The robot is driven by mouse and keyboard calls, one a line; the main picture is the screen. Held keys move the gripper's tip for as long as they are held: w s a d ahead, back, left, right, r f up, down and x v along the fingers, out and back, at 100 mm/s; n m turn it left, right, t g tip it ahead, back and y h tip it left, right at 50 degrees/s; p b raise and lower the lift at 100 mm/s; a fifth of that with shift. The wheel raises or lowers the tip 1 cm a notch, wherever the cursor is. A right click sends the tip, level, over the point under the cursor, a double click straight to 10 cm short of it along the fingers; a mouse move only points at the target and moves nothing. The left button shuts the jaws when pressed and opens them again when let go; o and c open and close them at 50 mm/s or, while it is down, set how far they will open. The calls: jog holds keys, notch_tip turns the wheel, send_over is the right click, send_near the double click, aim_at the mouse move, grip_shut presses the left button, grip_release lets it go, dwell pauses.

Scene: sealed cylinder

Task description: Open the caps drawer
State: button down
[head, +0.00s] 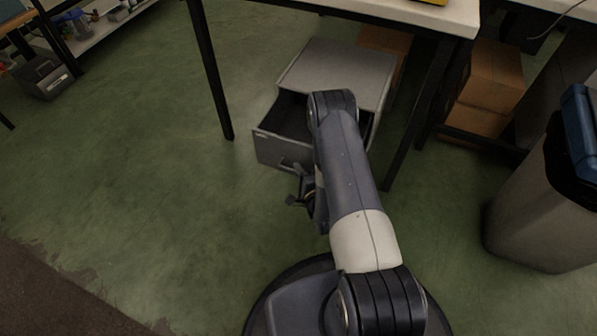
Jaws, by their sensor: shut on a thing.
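A grey drawer cabinet (345,68) stands on the floor under the table. Its drawer (270,148) is pulled out toward me, and its dark inside shows between the front panel and the cabinet. No label that I can read shows on the front. My gripper (296,172) is at the drawer's front, shut on the handle (287,163). My arm hides the right part of the drawer and much of the grip.
The table's black legs (212,80) stand on both sides of the cabinet, the right one (408,125) close to my arm. Cardboard boxes (490,80) and a grey bin with a black rim (535,205) are at the right. The green floor at left is clear.

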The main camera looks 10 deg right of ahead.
jog(key=c, duration=1.5)
grip_release()
jog(key=p+v, duration=0.2)
jog(key=v, duration=0.9)
jog(key=shift+w+a, duration=0.1)
jog(key=shift+w, duration=0.1)
jog(key=b+x, duration=0.2)
jog(key=x, duration=0.8)
jog(key=shift+w, duration=0.4)
jog(key=shift+f, duration=0.15)
